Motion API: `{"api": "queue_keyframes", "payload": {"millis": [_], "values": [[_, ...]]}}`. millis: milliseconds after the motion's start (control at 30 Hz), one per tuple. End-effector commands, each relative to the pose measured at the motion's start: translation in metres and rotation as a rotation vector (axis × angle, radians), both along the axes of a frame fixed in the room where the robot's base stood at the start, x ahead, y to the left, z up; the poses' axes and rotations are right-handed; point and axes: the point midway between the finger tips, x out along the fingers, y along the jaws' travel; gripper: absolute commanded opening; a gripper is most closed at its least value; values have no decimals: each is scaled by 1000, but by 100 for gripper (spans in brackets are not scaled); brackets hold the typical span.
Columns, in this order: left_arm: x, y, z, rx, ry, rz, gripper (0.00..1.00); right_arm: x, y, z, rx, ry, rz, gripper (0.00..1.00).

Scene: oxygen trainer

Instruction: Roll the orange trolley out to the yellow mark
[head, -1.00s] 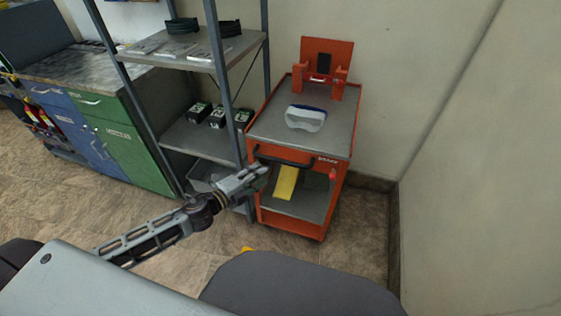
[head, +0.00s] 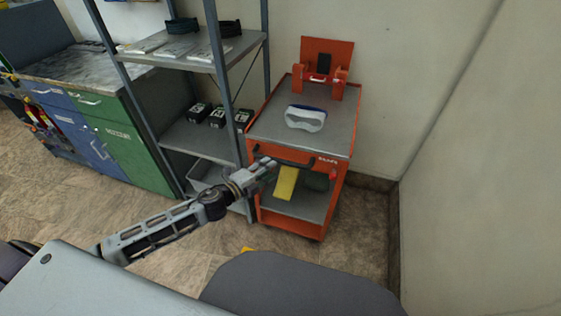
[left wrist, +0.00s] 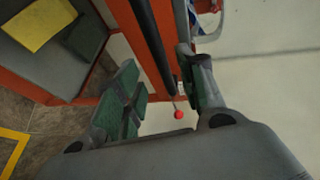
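The orange trolley (head: 330,200) stands against the back wall near the corner, with a black bar handle (head: 290,161) across its front. My left gripper (head: 270,165) is at the left end of this handle. In the left wrist view the two fingers (left wrist: 165,95) are spread apart, and the black handle bar (left wrist: 150,40) runs between them in the picture; I see no finger pressing on it. A bit of the yellow mark (head: 247,249) shows on the floor, mostly hidden by my body; a yellow line also shows in the left wrist view (left wrist: 14,148). My right gripper is not in view.
White-and-blue goggles (head: 305,118) lie on the trolley's top, and a yellow item (head: 286,183) is on its lower shelf. A grey shelf rack (head: 185,135) stands close on the left. The right wall (head: 470,200) is near. Floor in front of the trolley is clear.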

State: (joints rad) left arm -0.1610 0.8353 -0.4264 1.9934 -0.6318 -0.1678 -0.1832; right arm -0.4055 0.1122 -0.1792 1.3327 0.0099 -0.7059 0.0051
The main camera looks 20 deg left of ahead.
Motion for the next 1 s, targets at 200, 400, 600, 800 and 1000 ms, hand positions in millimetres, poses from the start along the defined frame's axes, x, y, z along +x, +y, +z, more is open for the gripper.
{"api": "queue_keyframes", "payload": {"millis": [200,400,600,800,1000], "values": [[11,-5,-1,0,-1,0,39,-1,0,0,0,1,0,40],[20,-9,-4,1,0,0,39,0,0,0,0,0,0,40],[30,-14,-6,0,-1,0,39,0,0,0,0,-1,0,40],[41,-19,-7,0,-1,0,39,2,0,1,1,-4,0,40],[51,-24,-10,1,-1,1,39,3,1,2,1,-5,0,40]]}}
